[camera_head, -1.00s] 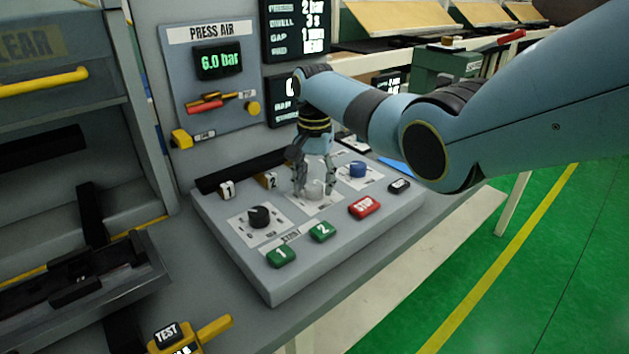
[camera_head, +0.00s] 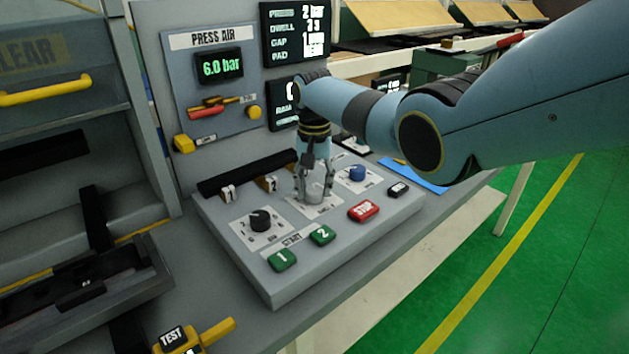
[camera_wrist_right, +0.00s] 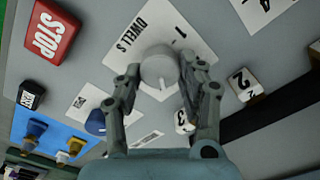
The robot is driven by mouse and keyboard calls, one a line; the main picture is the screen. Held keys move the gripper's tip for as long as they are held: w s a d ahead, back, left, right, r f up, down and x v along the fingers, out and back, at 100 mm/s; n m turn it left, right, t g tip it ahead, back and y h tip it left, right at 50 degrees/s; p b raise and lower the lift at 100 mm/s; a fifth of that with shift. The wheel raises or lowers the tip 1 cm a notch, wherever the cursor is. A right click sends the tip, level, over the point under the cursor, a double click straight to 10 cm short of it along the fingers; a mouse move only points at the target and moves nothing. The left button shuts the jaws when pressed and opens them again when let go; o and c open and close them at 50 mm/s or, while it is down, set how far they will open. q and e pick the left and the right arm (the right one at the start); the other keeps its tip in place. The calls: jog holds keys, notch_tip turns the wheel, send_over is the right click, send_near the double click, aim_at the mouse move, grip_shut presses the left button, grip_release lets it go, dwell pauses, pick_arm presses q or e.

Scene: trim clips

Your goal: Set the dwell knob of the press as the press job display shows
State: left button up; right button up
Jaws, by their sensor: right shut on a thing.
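The press control panel (camera_head: 335,225) has a pale grey dwell knob (camera_head: 314,192) at its middle, on a white dial plate. My right gripper (camera_head: 315,196) points down with its fingers shut on this knob. In the right wrist view the dwell knob (camera_wrist_right: 159,66) sits between the two fingertips, beside the print "DWELL S" and a "1". A pale mark on it faces the lower side of that picture; the rest of the scale is hidden. The press job display (camera_head: 295,33) lists dwell in seconds, apparently 3 s, though its text is blurred. My left gripper is not in view.
A black knob (camera_head: 260,220) and a blue knob (camera_head: 356,174) flank the dwell knob. Green start buttons (camera_head: 283,259) and a red STOP button (camera_head: 363,211) lie in front. Numbered blocks (camera_head: 270,183) stand behind. The press air panel (camera_head: 219,64) reads 6.0 bar.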

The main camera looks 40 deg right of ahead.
aim_at(313, 188)
jog(key=n+p, duration=0.1)
jog(key=n, duration=0.2)
jog(key=shift+r, duration=0.1)
jog(key=shift+n+p, duration=0.3)
jog(key=shift+n, duration=1.4)
jog(key=shift+w+a, duration=0.1)
jog(key=o, duration=1.2)
notch_tip(313, 188, up, 12)
jog(key=shift+f, duration=0.1)
